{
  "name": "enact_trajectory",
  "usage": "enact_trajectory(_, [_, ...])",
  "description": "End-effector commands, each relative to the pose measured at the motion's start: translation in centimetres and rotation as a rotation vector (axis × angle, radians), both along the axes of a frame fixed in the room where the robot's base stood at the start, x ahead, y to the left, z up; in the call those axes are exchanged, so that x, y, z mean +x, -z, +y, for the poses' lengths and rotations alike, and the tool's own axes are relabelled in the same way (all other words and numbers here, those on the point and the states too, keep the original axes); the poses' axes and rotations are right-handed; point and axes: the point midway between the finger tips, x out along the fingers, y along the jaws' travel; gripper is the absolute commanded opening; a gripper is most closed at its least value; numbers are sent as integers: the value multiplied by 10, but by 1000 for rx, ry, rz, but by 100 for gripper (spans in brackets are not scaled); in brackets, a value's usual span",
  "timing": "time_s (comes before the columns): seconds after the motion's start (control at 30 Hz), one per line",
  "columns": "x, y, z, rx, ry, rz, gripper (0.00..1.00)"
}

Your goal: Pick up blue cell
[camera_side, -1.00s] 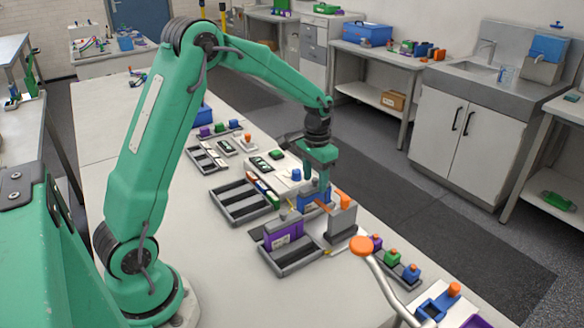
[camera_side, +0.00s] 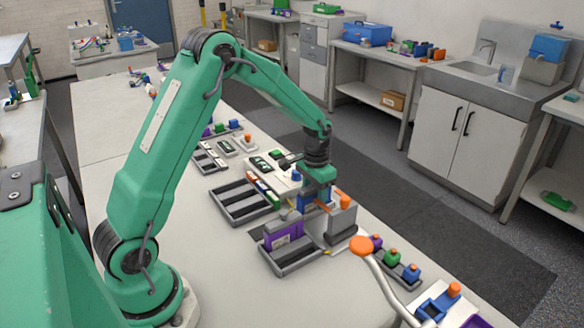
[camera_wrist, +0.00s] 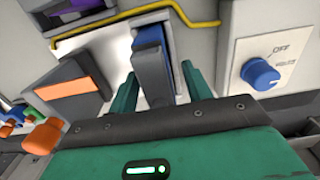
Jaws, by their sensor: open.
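The blue cell (camera_side: 309,199) stands upright behind the grey tray in the side view, partly hidden by my gripper (camera_side: 315,188). In the wrist view the blue cell (camera_wrist: 148,42) has a dark grey end facing me. My gripper (camera_wrist: 160,76) is open, with one green finger on each side of the cell. A gap shows between the cell and the right finger; contact on the left is hard to judge.
A grey block with an orange strip (camera_wrist: 62,88) stands close left of the cell in the wrist view. A purple cell (camera_side: 283,234) sits in a grey tray (camera_side: 292,264). A panel with a blue knob (camera_wrist: 260,74) and a yellow wire (camera_wrist: 205,23) are close by.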

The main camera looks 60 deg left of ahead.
Motion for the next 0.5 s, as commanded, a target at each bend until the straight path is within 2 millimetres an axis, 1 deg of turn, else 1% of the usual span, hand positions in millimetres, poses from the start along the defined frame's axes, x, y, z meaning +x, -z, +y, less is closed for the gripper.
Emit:
enact_trajectory(0.37, [0, 0, 0, 0, 0, 0, 49])
enact_trajectory(0.4, [0, 0, 0, 0, 0, 0, 47])
enact_trajectory(0.47, [0, 0, 0, 0, 0, 0, 35])
enact_trajectory(0.5, [0, 0, 0, 0, 0, 0, 28])
